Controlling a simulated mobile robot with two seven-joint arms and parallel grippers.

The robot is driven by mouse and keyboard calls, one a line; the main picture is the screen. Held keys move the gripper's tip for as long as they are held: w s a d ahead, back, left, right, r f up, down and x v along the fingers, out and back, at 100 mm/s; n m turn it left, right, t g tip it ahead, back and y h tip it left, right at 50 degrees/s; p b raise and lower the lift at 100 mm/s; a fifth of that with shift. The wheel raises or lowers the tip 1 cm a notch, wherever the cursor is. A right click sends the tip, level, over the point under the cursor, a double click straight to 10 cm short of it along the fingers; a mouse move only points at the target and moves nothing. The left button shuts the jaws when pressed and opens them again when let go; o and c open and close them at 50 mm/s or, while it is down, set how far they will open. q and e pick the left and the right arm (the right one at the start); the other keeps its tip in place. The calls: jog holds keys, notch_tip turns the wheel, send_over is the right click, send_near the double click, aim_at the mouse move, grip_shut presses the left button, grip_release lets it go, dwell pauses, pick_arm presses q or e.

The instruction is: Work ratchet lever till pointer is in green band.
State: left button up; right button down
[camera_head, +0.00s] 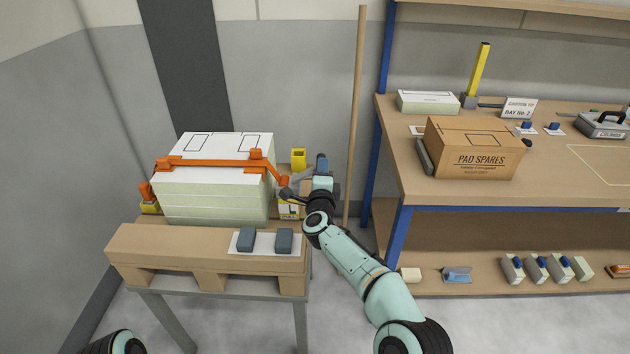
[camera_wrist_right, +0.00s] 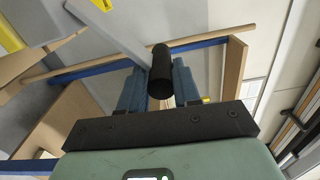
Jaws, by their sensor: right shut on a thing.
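A pale stack of panels (camera_head: 213,185) sits on a wooden pallet with an orange strap (camera_head: 215,162) across its top. The grey ratchet lever (camera_head: 302,174) is at the stack's right side. My right gripper (camera_head: 320,172) is at the lever's end. In the right wrist view, the lever's black grip (camera_wrist_right: 160,72) lies between the blue-grey fingers, and my gripper is shut on it. A small pale plate with dark marking (camera_head: 289,210) shows below the lever, partly hidden by my arm. I cannot make out a pointer or green band. My left gripper is out of view.
Two dark blocks (camera_head: 265,241) lie on a white sheet at the pallet's front. A yellow post (camera_head: 299,159) stands behind the lever. A wooden pole (camera_head: 355,110) leans near the workbench (camera_head: 390,160). A PAD SPARES carton (camera_head: 470,150) is on the bench.

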pick_arm(q)
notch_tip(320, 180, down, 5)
jog(key=b, duration=0.3)
pick_arm(e)
jog(key=shift+s+d+f+m, duration=0.1)
jog(key=shift+d+f+m, duration=0.1)
jog(key=shift+f+m, duration=0.75)
